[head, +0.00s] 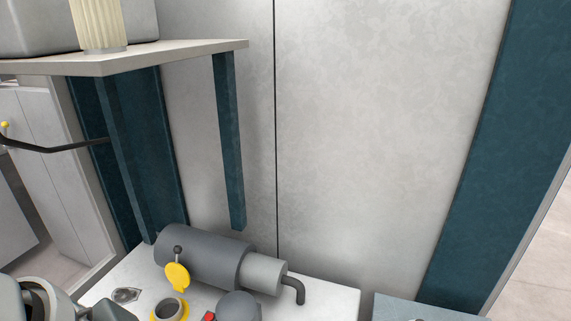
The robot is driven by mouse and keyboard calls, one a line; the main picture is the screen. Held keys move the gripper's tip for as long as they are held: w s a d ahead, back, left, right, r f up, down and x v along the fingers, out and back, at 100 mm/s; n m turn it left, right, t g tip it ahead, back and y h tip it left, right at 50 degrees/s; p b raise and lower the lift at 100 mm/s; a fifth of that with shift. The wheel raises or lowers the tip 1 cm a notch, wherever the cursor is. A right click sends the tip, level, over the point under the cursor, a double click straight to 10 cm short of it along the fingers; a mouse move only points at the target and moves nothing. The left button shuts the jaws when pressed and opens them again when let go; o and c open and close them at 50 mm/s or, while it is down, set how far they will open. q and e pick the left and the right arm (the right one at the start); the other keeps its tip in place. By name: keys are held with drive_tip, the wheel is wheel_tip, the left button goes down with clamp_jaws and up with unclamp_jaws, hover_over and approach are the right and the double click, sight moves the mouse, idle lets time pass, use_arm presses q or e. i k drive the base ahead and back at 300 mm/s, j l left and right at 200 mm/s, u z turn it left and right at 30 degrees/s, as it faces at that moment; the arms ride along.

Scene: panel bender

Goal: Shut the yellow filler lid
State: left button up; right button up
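The yellow filler lid (177,277) stands open. It is a round flap tilted up just behind the filler neck, with a small dark knob above it. The filler neck (168,310) has a yellow rim around a grey opening and sits at the bottom edge of the head view, partly cut off. The lid is apart from the opening. Grey rounded links of my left arm (45,300) show at the bottom left corner, left of the filler. Neither gripper's fingers can be seen.
A grey motor cylinder (205,256) lies behind the lid, with a bent dark pipe (297,287) at its right end. A dark round cap (238,306) and a red part stand right of the filler. A shelf (130,58) on teal legs overhangs the back left.

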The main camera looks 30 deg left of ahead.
sight(177, 274)
drive_tip(key=i+j+u, duration=0.1)
drive_tip(key=u, duration=0.4)
drive_tip(key=i+u, duration=0.15)
drive_tip(key=u, duration=0.35)
drive_tip(key=i+u, duration=0.2)
drive_tip(key=u, duration=0.3)
drive_tip(key=i+u, duration=0.15)
drive_tip(key=u, duration=0.35)
